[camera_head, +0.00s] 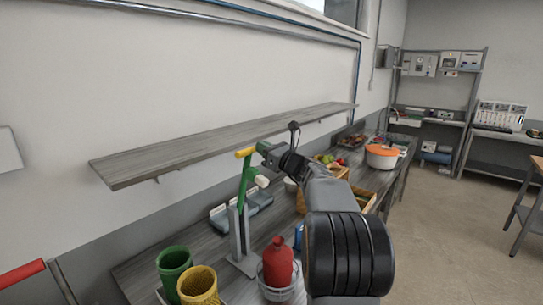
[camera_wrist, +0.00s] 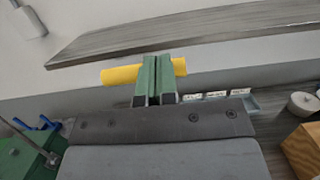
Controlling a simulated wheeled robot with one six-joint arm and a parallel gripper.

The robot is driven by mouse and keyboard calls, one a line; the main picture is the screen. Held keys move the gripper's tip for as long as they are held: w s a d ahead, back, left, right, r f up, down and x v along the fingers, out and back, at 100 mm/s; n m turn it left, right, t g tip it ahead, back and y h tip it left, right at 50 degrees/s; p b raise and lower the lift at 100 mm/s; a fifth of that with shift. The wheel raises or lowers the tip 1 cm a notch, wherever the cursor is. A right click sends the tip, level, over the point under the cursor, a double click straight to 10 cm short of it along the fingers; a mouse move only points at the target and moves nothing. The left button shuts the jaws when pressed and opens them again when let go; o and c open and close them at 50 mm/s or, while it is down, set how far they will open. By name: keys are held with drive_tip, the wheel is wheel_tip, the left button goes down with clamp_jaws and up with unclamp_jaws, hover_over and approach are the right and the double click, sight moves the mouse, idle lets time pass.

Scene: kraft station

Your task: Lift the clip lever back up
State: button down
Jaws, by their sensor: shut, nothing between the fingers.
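The clip lever (camera_head: 245,178) is a green bar on a grey upright stand (camera_head: 240,232) on the workbench. In the head view it stands steeply up, with a yellow handle (camera_head: 246,152) across its top. My gripper (camera_head: 257,150) is at the handle, coming from the right. In the wrist view the two green fingers of my gripper (camera_wrist: 157,66) are together with nothing between them. The yellow handle (camera_wrist: 122,75) runs crosswise behind them and shows on both sides. I cannot tell whether the fingers touch it.
A long grey shelf (camera_head: 215,143) runs along the wall just above the lever. A red bottle (camera_head: 278,262), a green cup (camera_head: 173,264) and a yellow cup (camera_head: 198,288) stand in front. A pale blue tray (camera_head: 222,218) lies behind the stand. An orange-topped pot (camera_head: 381,156) is farther right.

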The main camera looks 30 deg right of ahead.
sight(254, 147)
drive_tip(key=x, duration=0.3)
drive_tip(key=shift+w+a+r+p, duration=0.15)
drive_tip(key=shift+a+r+p, duration=0.1)
drive_tip(key=shift+a+p, duration=0.1)
drive_tip(key=shift+w+a+r, duration=0.1)
drive_tip(key=shift+w+r, duration=0.05)
drive_tip(key=shift+r, duration=0.05)
drive_tip(key=shift+w+a+f, duration=0.1)
drive_tip(key=shift+w+a, duration=0.15)
drive_tip(key=shift+w, duration=0.15)
drive_tip(key=shift+f, duration=0.1)
